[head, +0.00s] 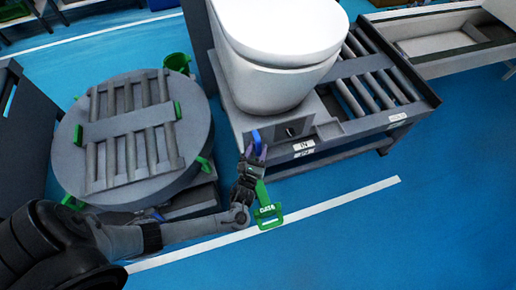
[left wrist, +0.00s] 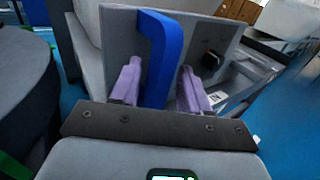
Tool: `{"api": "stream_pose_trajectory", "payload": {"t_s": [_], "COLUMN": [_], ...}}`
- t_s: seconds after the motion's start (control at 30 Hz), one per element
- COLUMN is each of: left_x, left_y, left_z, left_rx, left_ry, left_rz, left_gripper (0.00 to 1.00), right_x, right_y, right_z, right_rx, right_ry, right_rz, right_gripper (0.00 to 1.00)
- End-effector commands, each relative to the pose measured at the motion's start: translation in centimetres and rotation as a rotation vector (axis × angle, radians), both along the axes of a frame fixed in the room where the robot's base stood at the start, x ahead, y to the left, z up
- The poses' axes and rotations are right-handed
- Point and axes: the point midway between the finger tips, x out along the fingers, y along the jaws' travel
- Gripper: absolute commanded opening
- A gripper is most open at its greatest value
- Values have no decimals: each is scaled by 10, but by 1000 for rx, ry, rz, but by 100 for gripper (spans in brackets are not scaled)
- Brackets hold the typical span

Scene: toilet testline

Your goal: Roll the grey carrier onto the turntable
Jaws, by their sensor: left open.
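The grey carrier (head: 318,112) sits on the roller conveyor (head: 388,88) with a white toilet (head: 285,35) standing on it. A blue handle (head: 257,138) is on the carrier's near side. The round grey turntable (head: 196,128), with rollers and green stops on top, stands left of the conveyor. My left gripper (head: 254,152) is at the blue handle. In the left wrist view, its two purple fingers (left wrist: 160,88) are open, one on each side of the blue handle (left wrist: 155,60), with gaps visible. The carrier's grey face (left wrist: 210,40) is behind them. My right gripper is not in view.
A grey tray-like bench (head: 440,42) stands at the back right.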

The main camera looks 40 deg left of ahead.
Motion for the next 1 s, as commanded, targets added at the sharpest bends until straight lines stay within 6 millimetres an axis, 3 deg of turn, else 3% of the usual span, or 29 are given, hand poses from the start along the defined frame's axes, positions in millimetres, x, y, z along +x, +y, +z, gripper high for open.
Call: {"api": "stream_pose_trajectory", "payload": {"t_s": [0.2,0.47,0.5,0.8,1.0], "left_x": [11,12,12,11,11], "left_y": [5,6,6,6,6], "left_z": [0,0,0,0,0], "left_rx": [0,-1,-1,-1,-1], "left_ry": [-1,0,0,0,0], "left_rz": [-1,0,0,0,0], "left_gripper": [46,46,44,0,0], "right_x": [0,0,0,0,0], "right_y": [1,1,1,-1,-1], "right_z": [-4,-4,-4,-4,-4], "right_rx": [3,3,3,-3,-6], "right_ry": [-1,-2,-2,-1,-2], "right_rz": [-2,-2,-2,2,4], "right_gripper": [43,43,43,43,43]}}
